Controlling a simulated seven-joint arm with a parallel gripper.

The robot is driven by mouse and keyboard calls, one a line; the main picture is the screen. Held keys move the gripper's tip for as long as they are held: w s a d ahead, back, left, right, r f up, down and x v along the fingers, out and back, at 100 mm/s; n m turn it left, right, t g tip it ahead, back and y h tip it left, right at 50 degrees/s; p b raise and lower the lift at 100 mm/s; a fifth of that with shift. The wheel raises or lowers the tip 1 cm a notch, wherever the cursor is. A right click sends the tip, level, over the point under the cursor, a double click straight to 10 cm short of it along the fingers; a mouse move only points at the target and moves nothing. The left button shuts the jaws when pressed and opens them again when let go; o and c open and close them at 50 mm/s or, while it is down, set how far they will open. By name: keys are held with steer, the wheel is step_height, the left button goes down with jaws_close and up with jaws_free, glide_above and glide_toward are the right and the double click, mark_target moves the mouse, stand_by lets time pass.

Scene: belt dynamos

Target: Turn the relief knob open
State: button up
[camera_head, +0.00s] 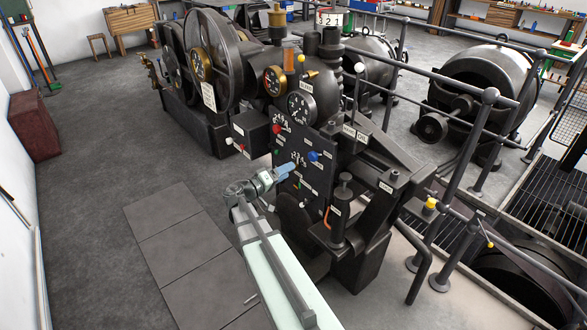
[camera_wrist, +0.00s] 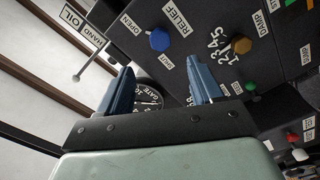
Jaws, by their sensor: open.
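The relief knob (camera_wrist: 159,40) is a small blue knob on a dark panel, at the top middle of the wrist view. A RELIEF label is above right of it, OPEN to its upper left and SHUT just below it. In the head view the blue knob (camera_head: 314,156) is on the upright dark panel, to the upper right of my gripper (camera_head: 289,168). In the wrist view my gripper (camera_wrist: 160,68) has its two blue fingers spread and empty. The knob shows beyond the fingertips, apart from them. Its exact turn angle is too small to tell.
An amber knob (camera_wrist: 240,44) and a green knob (camera_wrist: 251,86) are on the same panel. A thin lever with a pale ball end (camera_wrist: 77,77) stands left of the fingers. A gauge (camera_wrist: 149,96) shows between them.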

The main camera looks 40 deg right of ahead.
steer(key=shift+a, duration=0.7)
steer(key=s+a+f+n+g+y, duration=0.1)
steer(key=s+a+f+n+y, duration=0.1)
steer(key=s+a+f+y, duration=0.5)
steer(key=s+a+f+n+y, duration=0.1)
steer(key=s+a+f+y, duration=0.3)
steer(key=f, duration=0.7)
steer(key=s+a+f+n+g+y, duration=0.1)
steer(key=s+a+f+n+y, duration=0.15)
steer(key=a+f, duration=0.55)
steer(key=s+a+f+g+y, duration=0.1)
steer(key=s+a+f, duration=0.4)
steer(key=s, duration=0.4)
steer(key=s+a+f+g+y, duration=0.2)
steer(key=s+a+f, duration=0.3)
steer(key=s, duration=0.3)
steer(key=s+a+f+g+y, duration=0.1)
steer(key=s+a+f, duration=0.4)
steer(key=s, duration=0.4)
steer(key=shift+s+a+f+n+g, duration=0.3)
steer(key=shift+s+n+g, duration=0.05)
steer(key=shift+g, duration=0.05)
